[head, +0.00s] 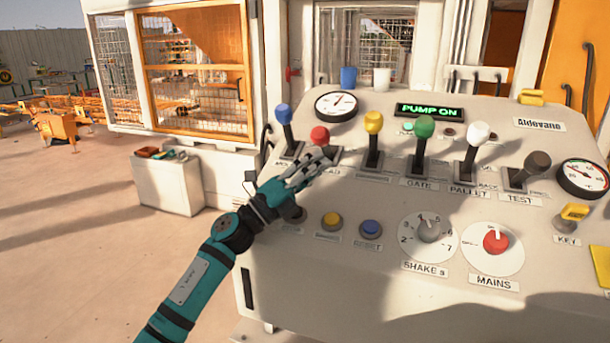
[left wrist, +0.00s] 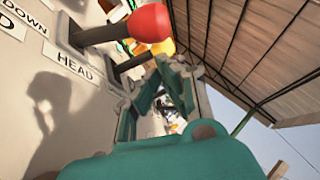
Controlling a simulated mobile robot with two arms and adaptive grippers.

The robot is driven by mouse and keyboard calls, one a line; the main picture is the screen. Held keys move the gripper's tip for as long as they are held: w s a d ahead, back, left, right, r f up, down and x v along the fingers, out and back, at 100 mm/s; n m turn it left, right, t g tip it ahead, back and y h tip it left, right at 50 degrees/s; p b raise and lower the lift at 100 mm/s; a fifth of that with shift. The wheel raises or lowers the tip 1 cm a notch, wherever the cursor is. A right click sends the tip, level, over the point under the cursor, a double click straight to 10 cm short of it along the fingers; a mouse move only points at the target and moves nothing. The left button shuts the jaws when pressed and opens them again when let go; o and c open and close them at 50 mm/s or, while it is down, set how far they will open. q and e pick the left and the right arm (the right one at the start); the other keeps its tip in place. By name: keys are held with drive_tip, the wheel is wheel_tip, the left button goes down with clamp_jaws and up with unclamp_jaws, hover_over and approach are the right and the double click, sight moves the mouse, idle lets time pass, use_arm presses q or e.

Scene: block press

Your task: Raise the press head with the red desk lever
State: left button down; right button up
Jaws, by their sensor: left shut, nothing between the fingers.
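The red lever (head: 320,134) stands on the sloped control desk (head: 330,285), between the blue lever (head: 284,115) and the yellow lever (head: 373,125). Its base is partly hidden by my left gripper (head: 322,158). My left gripper is shut and empty, close to the red lever on its near side. Whether the fingers touch the lever I cannot tell. The press head is not clearly visible. My right gripper is not in view.
A green lever (head: 424,130), a white lever (head: 477,135) and a dark lever (head: 536,165) stand to the right. Yellow (head: 332,220) and blue (head: 370,228) buttons and dials sit nearer. A display (head: 429,111) reads PUMP ON. Open floor lies left.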

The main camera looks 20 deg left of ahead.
use_arm(q)
drive_tip(key=shift+w+a+r, duration=0.2)
drive_tip(key=shift+w+r, duration=0.2)
drive_tip(key=shift+w, duration=0.3)
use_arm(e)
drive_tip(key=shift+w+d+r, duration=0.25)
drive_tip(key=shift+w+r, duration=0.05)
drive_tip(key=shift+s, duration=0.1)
